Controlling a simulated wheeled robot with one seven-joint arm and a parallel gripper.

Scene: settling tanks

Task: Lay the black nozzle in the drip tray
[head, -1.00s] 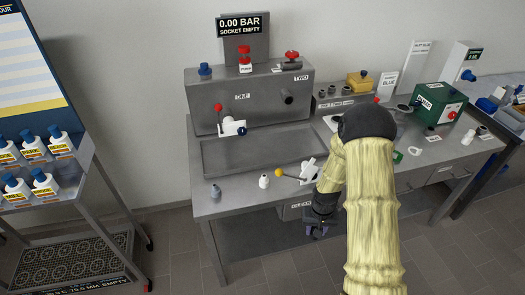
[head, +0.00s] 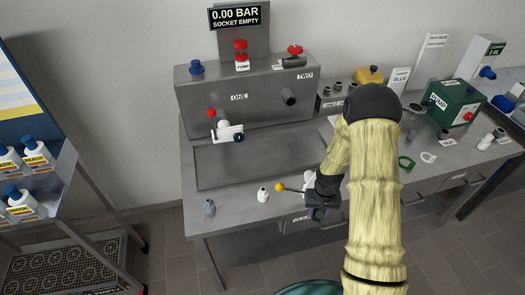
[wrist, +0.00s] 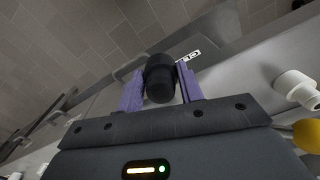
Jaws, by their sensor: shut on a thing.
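My gripper (wrist: 160,88) is shut on the black nozzle (wrist: 159,76), which sits between the two purple fingers in the wrist view. In the head view my gripper (head: 318,212) is at the bench's front edge, low and right of the tray; the nozzle cannot be made out there. The drip tray seems to be the wide, shallow grey tray (head: 225,182) on the bench in front of the grey box. It looks empty, and its right end is partly hidden by my arm.
A white nozzle (head: 263,194) and a grey one (head: 209,207) stand along the front edge. The grey box (head: 240,98) backs the tray. A bottle trolley (head: 70,190) stands left.

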